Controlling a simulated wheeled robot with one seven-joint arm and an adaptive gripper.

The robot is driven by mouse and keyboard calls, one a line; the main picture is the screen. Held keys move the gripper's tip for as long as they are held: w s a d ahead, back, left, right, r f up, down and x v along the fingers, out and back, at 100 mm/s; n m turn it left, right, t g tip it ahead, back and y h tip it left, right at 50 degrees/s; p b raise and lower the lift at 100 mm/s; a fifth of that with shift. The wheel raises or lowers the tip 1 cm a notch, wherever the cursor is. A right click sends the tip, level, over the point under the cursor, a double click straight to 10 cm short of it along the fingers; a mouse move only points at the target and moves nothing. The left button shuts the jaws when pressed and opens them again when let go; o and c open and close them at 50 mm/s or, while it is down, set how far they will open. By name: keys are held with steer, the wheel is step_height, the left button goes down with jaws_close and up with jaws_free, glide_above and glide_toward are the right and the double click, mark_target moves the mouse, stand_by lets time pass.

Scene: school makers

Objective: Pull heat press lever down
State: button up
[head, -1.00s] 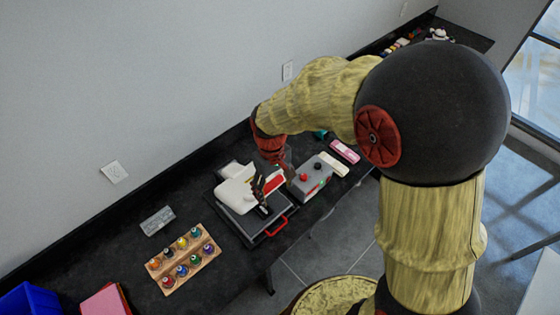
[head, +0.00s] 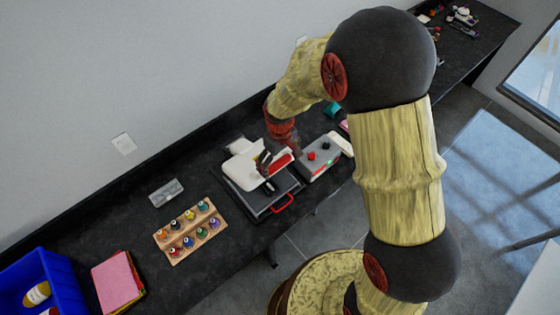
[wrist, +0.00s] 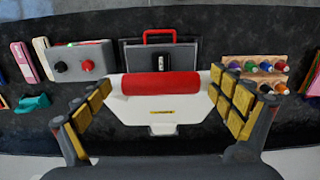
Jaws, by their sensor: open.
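The heat press (head: 242,167) stands on the black counter, with a white upper part over a dark base with a red front handle (head: 283,204). Its lever is a thick red bar (wrist: 160,83) across the white part in the wrist view. My gripper (head: 265,162) is at the press in the head view, partly hiding the lever. In the wrist view my gripper (wrist: 160,88) is open, with yellow-padded fingers left and right of the red bar. The bar lies between them in the picture; I cannot tell how deep, and no contact shows.
A grey control box (head: 320,158) with red and black knobs stands right of the press. A wooden rack of small bottles (head: 190,232) stands to the left. A grey case (head: 166,192), pink papers (head: 118,282) and a blue bin (head: 62,268) lie further left.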

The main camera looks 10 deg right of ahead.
steer(key=shift+s, duration=0.1)
steer(key=shift+c, duration=0.3)
steer(key=shift+c, duration=1.1)
steer(key=c, duration=1.4)
